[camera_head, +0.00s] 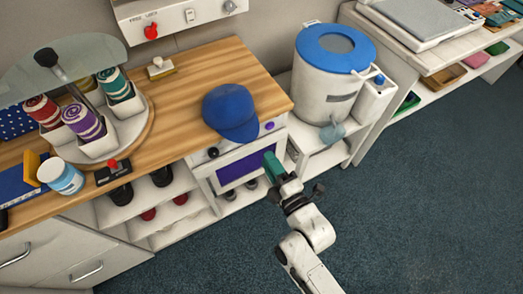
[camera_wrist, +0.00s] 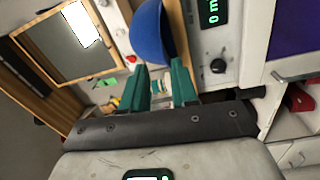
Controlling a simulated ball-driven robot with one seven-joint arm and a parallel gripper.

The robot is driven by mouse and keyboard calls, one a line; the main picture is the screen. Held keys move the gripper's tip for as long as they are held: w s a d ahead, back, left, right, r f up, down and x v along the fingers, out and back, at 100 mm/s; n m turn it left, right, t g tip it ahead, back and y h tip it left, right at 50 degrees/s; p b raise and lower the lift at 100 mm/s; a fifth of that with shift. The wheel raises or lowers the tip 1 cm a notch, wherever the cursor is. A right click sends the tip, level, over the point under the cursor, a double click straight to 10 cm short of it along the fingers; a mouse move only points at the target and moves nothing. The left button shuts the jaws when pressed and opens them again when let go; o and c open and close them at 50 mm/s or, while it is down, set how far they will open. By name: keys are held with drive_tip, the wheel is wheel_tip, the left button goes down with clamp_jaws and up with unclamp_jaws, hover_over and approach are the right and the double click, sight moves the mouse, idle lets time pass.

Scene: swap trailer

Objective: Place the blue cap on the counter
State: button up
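The blue cap (camera_head: 228,106) rests on the wooden counter (camera_head: 190,85) near its front right edge, with its brim toward the front. It also shows in the wrist view (camera_wrist: 149,34) at the top, just beyond my fingertips. My gripper (camera_head: 269,162) has green fingers and is in front of the counter, below and to the right of the cap, apart from it. In the wrist view my gripper (camera_wrist: 161,76) has a gap between its fingers and nothing held in it. The cap's far side is hidden.
An oven-like unit with a purple window (camera_head: 243,168) sits under the cap. A white bin with a blue lid (camera_head: 330,70) stands to the right. The counter behind the cap is clear.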

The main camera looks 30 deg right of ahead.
drive_tip(key=shift+s+f+b, duration=0.1)
drive_tip(key=shift+s+b, duration=0.2)
drive_tip(key=shift+s, duration=1.7)
